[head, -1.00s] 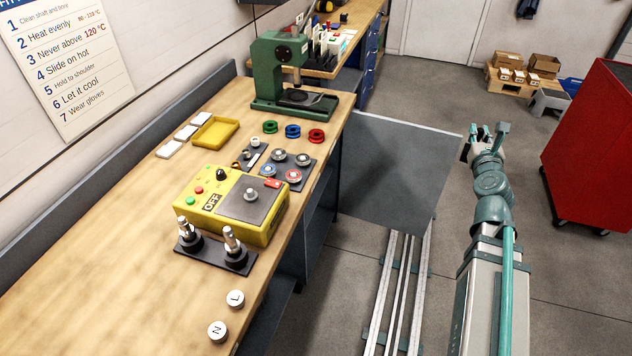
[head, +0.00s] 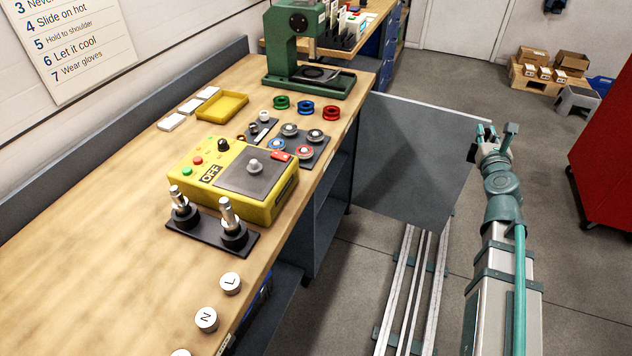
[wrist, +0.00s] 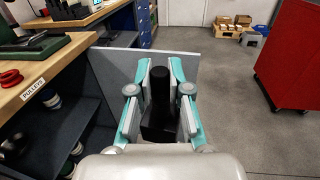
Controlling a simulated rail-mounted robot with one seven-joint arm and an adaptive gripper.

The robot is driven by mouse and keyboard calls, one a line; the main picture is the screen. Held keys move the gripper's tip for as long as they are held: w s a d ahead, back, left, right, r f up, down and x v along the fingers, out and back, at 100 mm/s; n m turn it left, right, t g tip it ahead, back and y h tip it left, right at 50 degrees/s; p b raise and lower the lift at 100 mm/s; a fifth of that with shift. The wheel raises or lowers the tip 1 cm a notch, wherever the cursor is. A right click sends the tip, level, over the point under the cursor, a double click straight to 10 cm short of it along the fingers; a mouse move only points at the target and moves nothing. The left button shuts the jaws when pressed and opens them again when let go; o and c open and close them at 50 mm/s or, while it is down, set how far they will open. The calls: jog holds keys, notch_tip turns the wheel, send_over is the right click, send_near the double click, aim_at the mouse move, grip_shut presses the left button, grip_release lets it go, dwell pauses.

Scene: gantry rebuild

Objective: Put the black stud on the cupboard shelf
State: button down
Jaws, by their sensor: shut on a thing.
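The black stud (wrist: 157,105) is a dark upright post on a wider block in the wrist view. My gripper (wrist: 160,75) is shut on it, with a teal-and-grey finger on each side. In the head view my gripper (head: 492,136) is at the right, beside the far top corner of a grey panel; the stud cannot be made out there. The cupboard (head: 325,215) is under the bench. Its dark shelf (wrist: 52,122) shows at the left of the wrist view, with several round parts near it. The grey panel (head: 410,160) stands out from the cupboard like an open door.
The wooden bench (head: 90,250) carries a yellow heater box (head: 190,170), a green press (head: 300,45) and several coloured rings. A red cabinet (head: 605,150) stands at the right. Floor rails (head: 420,280) run beside the bench. Open floor lies between the panel and the red cabinet.

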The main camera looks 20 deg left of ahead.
jog(key=w+a+f+n+g+y+b, duration=0.1)
jog(key=w+a+f+n+y+b, duration=0.3)
jog(key=a+f+b, duration=0.9)
jog(key=w+a+f+n+g+y+b, duration=0.25)
jog(key=a+f+b, duration=0.3)
jog(key=a, duration=0.65)
jog(key=w+a+f+n+g+y+b, duration=0.1)
jog(key=a+f+n+g+y+b, duration=0.15)
jog(key=a+f+b, duration=0.7)
jog(key=w+a+f+n+g+y+b, duration=0.1)
jog(key=w+a+f+g+y, duration=0.2)
jog(key=a, duration=1.3)
jog(key=shift+y, duration=0.3)
jog(key=shift+w+a+f+b, duration=1)
jog(key=shift+w+f+b, duration=0.3)
jog(key=shift+w+f, duration=0.75)
jog(key=shift+w+a+f+b, duration=1.05)
jog(key=shift+w+f+b, duration=0.4)
jog(key=shift+f, duration=0.95)
jog(key=shift+w+a+f+b, duration=1.1)
jog(key=shift+w+f, duration=0.8)
jog(key=shift+f, duration=0.35)
jog(key=shift+d+f, duration=0.15)
jog(key=c, duration=1.1)
grip_release()
